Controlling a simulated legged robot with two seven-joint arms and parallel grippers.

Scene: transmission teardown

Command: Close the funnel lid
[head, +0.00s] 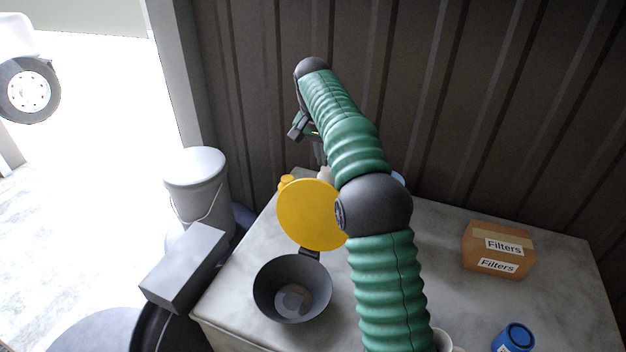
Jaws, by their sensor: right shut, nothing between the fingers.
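The funnel (291,288) is a dark grey bowl near the left front part of the table. Its round yellow lid (310,215) stands open, raised at the hinge on the funnel's far side. My right arm, with green ribbed sleeves, reaches over the table and covers the lid's right edge. My right gripper (318,150) is behind and above the lid, pointing down, shut and empty. It looks apart from the lid, though the fingertips are partly hidden. My left gripper is not in view.
The grey table (440,270) carries a Filters box (498,250) and a blue can (514,338) at right. A yellow-capped item (286,182) is behind the lid, partly hidden. A white bucket (197,180) and grey box (184,266) stand left of the table. A corrugated wall is behind.

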